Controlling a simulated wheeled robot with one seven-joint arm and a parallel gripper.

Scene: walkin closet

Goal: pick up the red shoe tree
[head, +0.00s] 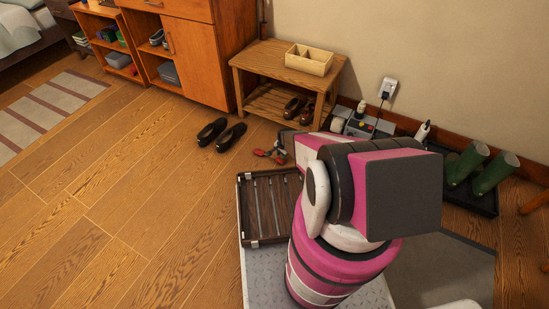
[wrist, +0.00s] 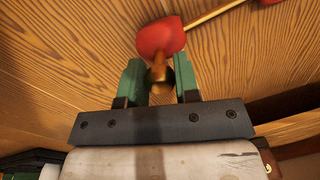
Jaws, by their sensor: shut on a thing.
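The red shoe tree (wrist: 160,38) is at the top middle of the wrist view. Its rounded red end is close to my fingertips, and a brass-coloured rod (wrist: 212,14) runs off to the upper right towards another red part at the frame's edge. My gripper (wrist: 159,82) has its two green fingers shut on a small brass-coloured piece at the near end of the shoe tree. In the head view the red shoe tree (head: 263,153) shows low by the floor, just left of my arm. My arm hides most of the gripper there. I cannot tell whether the shoe tree touches the floor.
Dark shoes (head: 229,137) lie on the floor to the left. A wooden bench (head: 262,56) with a box (head: 309,60) on top stands behind. Green boots (head: 493,172) stand on a black tray at right. Open floor (head: 130,200) lies at left.

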